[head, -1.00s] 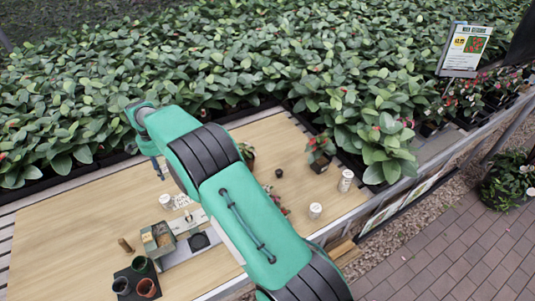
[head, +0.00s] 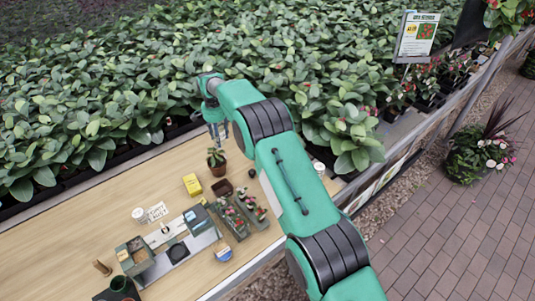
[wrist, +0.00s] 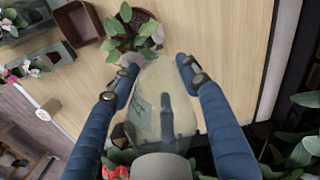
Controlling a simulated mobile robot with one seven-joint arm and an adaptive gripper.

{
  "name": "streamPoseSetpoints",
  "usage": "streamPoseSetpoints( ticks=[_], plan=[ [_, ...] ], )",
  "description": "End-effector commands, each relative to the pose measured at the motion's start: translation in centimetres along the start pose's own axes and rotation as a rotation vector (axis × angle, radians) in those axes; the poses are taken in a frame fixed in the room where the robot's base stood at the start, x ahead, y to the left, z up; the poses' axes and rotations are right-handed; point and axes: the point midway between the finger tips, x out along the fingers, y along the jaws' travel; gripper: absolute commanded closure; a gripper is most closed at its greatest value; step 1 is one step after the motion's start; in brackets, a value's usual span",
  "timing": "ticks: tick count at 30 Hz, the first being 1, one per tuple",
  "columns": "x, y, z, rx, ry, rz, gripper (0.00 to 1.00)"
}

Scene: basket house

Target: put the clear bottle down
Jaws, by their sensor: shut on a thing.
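The clear bottle (wrist: 165,105) is see-through and pale, with a grey-white end nearest the camera in the wrist view. My gripper (wrist: 160,67) has its two blue fingers closed around it, one on each side. In the head view my gripper (head: 217,130) points down near the back edge of the wooden table (head: 75,232), beside a potted plant (head: 217,158). The bottle is hard to make out there. I cannot tell whether its lower end touches the table.
A brown square pot (head: 222,188) and a yellow box (head: 192,184) stand close by. Trays of small plants (head: 238,217), a white cup (head: 139,214) and a scale (head: 178,252) are nearer the front. Dense leafy plants (head: 95,100) border the back edge. The table's left part is clear.

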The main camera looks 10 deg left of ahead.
Motion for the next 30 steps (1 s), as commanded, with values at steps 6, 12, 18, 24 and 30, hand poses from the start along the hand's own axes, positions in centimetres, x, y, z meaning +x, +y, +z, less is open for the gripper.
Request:
streamPoseSetpoints(
  ticks=[6,12,18,24,30],
  plan=[
    [0.1,6.2,-7.1,0.022,0.000,0.002,0.80],
    [0.2,11.6,-12.5,0.035,0.001,0.003,0.80],
    [0.2,15.3,-15.8,0.042,0.002,0.004,0.80],
    [2.0,16.8,-16.8,0.043,-0.001,0.007,0.80],
    [4.5,16.7,-16.9,0.044,0.001,0.005,0.80]
  ],
)
